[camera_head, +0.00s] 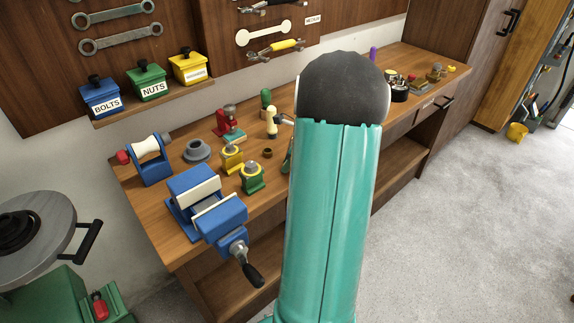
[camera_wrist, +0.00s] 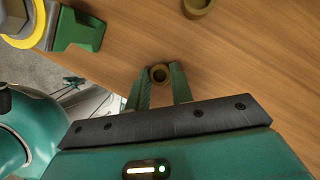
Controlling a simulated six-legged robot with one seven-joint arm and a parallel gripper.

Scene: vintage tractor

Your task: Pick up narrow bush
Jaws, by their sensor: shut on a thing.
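The narrow bush (camera_wrist: 160,74) is a small brown ring with a dark hole, seen in the wrist view near the edge of the wooden workbench. My gripper (camera_wrist: 161,78) has its two green fingers on either side of the bush, shut on it. I cannot tell whether the bush still touches the bench top. In the head view my teal arm hides the bush and most of the gripper. A second, larger brown bush (camera_wrist: 197,6) sits further in on the bench and also shows in the head view (camera_head: 267,152).
A cream-topped tool (camera_head: 272,122) stands behind. In the wrist view, the bench (camera_wrist: 255,60) is bare to the right.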

